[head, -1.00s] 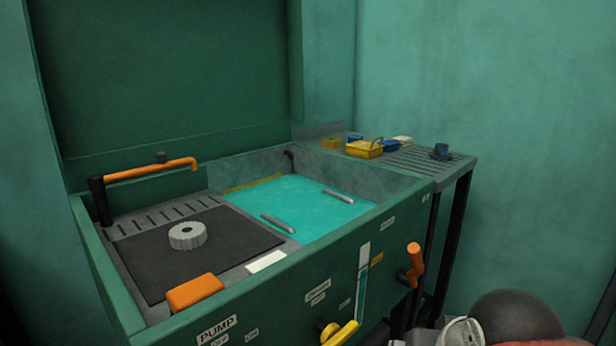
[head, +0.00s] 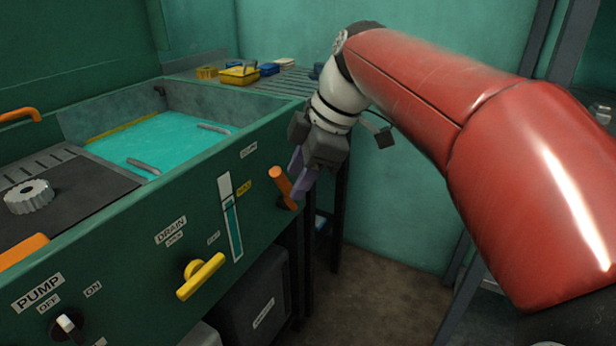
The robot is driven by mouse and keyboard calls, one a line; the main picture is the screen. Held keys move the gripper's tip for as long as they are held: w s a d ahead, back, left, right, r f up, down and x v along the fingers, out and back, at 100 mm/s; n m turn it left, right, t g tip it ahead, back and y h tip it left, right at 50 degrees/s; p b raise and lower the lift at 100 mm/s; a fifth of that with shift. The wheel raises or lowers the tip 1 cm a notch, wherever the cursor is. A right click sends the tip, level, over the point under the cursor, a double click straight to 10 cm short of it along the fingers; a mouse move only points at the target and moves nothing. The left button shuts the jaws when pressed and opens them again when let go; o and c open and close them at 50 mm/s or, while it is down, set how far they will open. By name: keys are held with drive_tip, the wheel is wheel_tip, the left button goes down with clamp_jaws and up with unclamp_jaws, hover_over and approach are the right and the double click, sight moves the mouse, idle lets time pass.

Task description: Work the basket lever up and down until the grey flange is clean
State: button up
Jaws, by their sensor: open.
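The orange lever (head: 282,184) sticks out of the right end of the green washer's front panel. My gripper (head: 302,172) is open, with its purple fingers pointing down just right of the lever. I cannot tell whether the lever lies between the fingers or beside them. Two grey basket handles, the near one (head: 144,166) and the far one (head: 214,128), show at the turquoise liquid (head: 165,140); the basket is otherwise hidden. A grey notched disc (head: 28,196) lies on the black mat at left. I cannot tell whether it is the flange.
A yellow DRAIN handle (head: 201,276) and a PUMP switch (head: 68,325) are on the front panel. A slatted rack (head: 290,85) behind holds a yellow box (head: 239,75) and small parts. A dark container (head: 250,295) stands below. Floor to its right is clear.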

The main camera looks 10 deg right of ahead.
drive_tip(key=w+a+f+n+g+y, duration=0.1)
drive_tip(key=w+a+f+n, duration=0.3)
drive_tip(key=f+n, duration=0.1)
drive_tip(key=shift+w+b, duration=0.35)
drive_tip(key=shift+w, duration=0.05)
drive_tip(key=shift+a, duration=0.1)
drive_tip(key=shift+c, duration=0.2)
clamp_jaws()
